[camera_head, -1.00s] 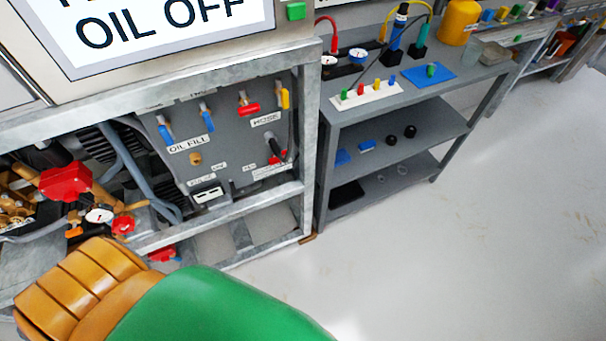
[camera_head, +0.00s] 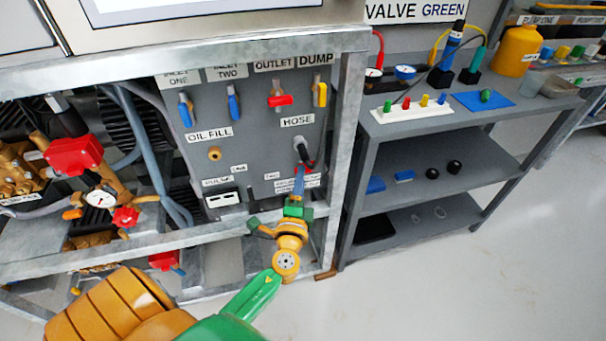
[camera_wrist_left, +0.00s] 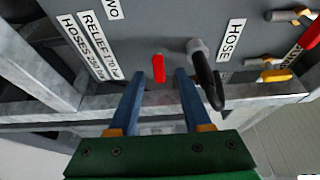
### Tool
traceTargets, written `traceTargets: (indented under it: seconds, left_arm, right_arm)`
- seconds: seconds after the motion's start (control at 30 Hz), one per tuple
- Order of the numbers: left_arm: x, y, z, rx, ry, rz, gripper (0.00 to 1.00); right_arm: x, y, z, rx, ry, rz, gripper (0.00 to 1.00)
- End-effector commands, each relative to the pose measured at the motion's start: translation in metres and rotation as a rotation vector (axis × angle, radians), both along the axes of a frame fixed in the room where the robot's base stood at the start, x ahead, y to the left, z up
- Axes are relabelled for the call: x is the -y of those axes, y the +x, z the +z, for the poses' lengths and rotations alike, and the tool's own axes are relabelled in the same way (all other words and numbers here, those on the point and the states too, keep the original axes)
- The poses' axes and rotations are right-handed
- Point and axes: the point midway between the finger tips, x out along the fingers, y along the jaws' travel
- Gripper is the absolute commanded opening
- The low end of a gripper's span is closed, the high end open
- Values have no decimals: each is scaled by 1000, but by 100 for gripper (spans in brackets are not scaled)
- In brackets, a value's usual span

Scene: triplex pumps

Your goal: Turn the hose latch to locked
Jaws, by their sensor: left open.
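The hose latch (camera_wrist_left: 158,68) is a small red lever on the grey panel. In the left wrist view it stands upright in the picture, beside the grey hose fitting with its black hose (camera_wrist_left: 204,75). My left gripper (camera_wrist_left: 161,76) has its two blue fingers apart, one tip on each side of the latch in the picture. I cannot tell whether the tips reach around it or stop short. In the head view my left gripper (camera_head: 298,180) points up at the panel just below the HOSE label and hides most of the latch. My right gripper is not in view.
The panel (camera_head: 255,130) has blue, red and yellow valve handles above. A galvanised frame post (camera_head: 346,150) stands close to the right of my gripper, with a rail below. A grey shelf unit (camera_head: 430,155) with small parts stands farther right. The floor is clear.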

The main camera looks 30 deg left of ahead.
Motion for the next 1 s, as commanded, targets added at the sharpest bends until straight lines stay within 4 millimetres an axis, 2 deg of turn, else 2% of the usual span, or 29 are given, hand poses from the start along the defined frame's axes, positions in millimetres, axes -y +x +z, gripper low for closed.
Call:
traceTargets:
  seconds: [0.1,0.2,0.5,0.6,0.7,1.0]
  left_arm:
    - [-11,21,2,0,1,0,49]
    - [-17,33,0,-2,-1,0,49]
    - [-20,39,-1,-4,-3,-2,49]
    - [-20,39,-1,-4,-3,-2,22]
    - [-20,39,-1,-4,-3,-2,0]
    - [-19,39,0,-13,3,-2,0]
  right_arm:
    - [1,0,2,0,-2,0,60]
    - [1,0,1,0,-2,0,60]
    - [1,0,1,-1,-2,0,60]
    - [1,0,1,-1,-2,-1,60]
    - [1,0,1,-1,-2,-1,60]
    - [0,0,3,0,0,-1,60]
